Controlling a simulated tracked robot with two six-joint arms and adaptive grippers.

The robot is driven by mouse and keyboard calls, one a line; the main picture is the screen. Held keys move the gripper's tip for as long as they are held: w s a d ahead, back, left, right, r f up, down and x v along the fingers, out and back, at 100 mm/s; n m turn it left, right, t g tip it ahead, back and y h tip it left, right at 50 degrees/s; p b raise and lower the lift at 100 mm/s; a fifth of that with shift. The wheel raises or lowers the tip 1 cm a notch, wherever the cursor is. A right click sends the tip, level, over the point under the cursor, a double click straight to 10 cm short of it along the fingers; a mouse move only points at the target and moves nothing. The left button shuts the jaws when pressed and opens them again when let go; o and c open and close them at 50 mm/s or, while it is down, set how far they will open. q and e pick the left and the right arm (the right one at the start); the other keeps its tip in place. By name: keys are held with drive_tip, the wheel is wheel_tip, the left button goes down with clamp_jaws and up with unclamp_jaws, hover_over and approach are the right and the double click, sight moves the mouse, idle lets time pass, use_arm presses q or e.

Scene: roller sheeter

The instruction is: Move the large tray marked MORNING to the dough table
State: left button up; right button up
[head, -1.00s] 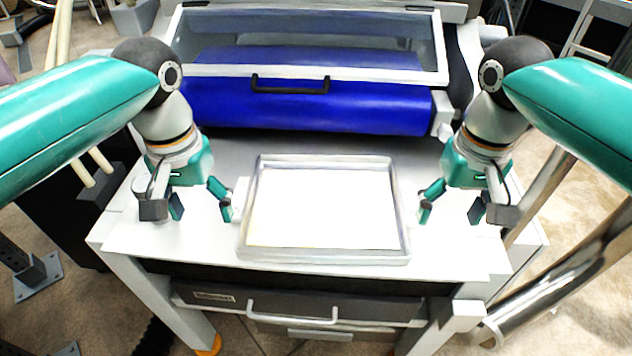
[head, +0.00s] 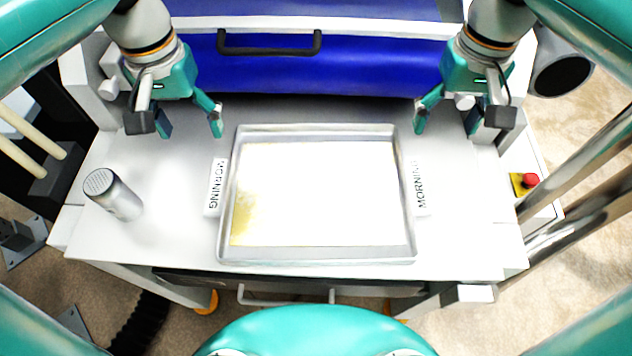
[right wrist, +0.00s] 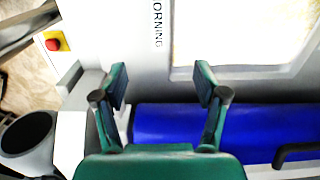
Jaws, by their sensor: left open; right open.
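The large tray (head: 318,258) is a shallow metal pan lying flat on the white table of the sheeter. Labels reading MORNING stand at its left side (head: 215,187) and right side (head: 420,187). Its inside is bright, with a yellowish patch at the left. My left gripper (head: 190,130) is open and empty, beyond the tray's far left corner. My right gripper (head: 447,128) is open and empty, beyond the far right corner. In the right wrist view, its spread fingers (right wrist: 161,88) have nothing between them, and part of the tray (right wrist: 235,72) shows above. I cannot make out the dough table.
A metal shaker (head: 113,194) stands on the table left of the tray. The blue roller cover (head: 370,62) with a black handle (head: 268,50) lies behind. A red stop button (head: 530,181) is at the right. Metal rails (head: 580,190) run along the right side.

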sight(218, 183)
use_arm(q)
drive_tip(key=f, duration=1.6)
drive_tip(key=shift+s+f, duration=0.25)
use_arm(e)
drive_tip(key=f, duration=1.6)
drive_tip(key=shift+s+f, duration=0.2)
drive_tip(key=shift+s, duration=0.1)
use_arm(q)
clamp_jaws()
use_arm(e)
clamp_jaws()
use_arm(q)
drive_tip(key=shift+r, duration=0.1)
use_arm(e)
drive_tip(key=shift+r, duration=0.1)
